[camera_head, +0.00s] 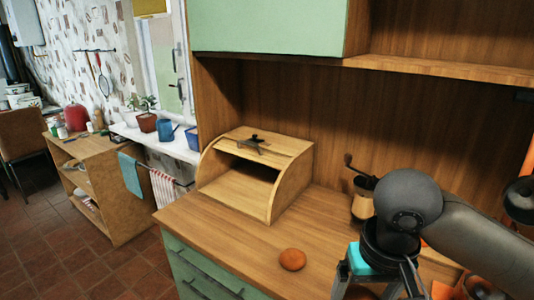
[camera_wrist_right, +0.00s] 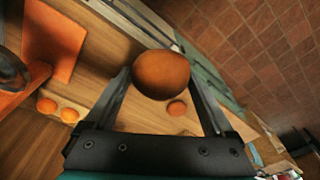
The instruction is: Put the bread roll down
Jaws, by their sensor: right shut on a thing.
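My right gripper (camera_head: 376,292) points down over the front of the wooden counter (camera_head: 225,235). In the right wrist view, the right gripper (camera_wrist_right: 160,85) is shut on a round brown bread roll (camera_wrist_right: 161,72) between its fingertips. In the head view this held roll cannot be made out. A second roll (camera_head: 292,259) lies on the counter, left of my right gripper; it also shows in the wrist view (camera_wrist_right: 177,107), beyond the held one. My left gripper is not in view.
A wooden bread box (camera_head: 290,184) with an open front stands at the back left of the counter. A coffee grinder (camera_head: 362,204) stands behind my right arm. Two orange round things (camera_wrist_right: 58,109) lie near an orange board (camera_wrist_right: 52,42).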

